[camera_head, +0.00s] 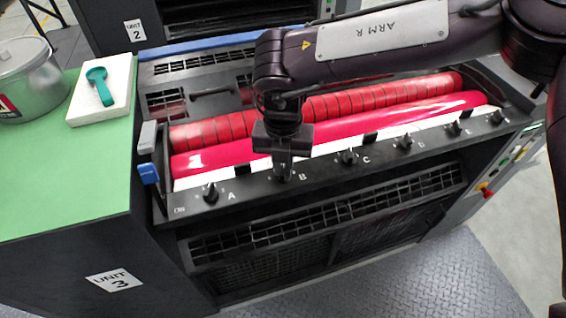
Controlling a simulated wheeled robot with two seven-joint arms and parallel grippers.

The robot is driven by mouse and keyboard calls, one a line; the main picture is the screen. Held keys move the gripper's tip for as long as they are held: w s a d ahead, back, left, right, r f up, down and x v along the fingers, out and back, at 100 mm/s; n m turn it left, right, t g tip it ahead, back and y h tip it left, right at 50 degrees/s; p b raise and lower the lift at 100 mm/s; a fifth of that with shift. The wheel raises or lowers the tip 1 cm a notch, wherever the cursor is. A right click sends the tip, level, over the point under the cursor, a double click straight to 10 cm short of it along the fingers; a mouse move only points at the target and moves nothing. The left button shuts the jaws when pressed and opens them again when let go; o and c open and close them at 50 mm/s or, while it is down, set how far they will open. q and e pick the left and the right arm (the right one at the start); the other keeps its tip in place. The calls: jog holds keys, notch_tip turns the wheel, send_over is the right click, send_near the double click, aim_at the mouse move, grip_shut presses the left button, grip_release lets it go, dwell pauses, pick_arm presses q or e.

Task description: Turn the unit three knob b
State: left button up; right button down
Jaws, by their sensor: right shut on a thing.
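Unit three carries a row of black knobs along its front panel, lettered A to E. Knob B (283,177) is under my right gripper (282,172), just left of the letter B. The gripper points down and its fingers are shut on the knob; they hide most of it. Knob A (211,193) stands to the left and knob C (348,157) to the right, both free. My left gripper is not in the picture.
Red rollers (330,110) lie just behind the knob row. A green-topped cabinet (40,180) marked unit 3 stands at left, with a metal can (30,85) and a white pad (88,108) bearing a teal tool (100,86). A blue-handled lever (149,172) is near knob A.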

aim_at(283, 170)
jog(key=m, duration=0.3)
jog(key=shift+f+b, duration=0.1)
jog(key=shift+b, duration=0.3)
jog(key=m, duration=0.3)
jog(key=shift+b, duration=0.4)
jog(key=shift+m, duration=2)
jog(key=c, duration=1.5)
grip_release()
jog(key=shift+r, duration=0.2)
notch_tip(283, 170, up, 8)
jog(key=shift+f, duration=0.15)
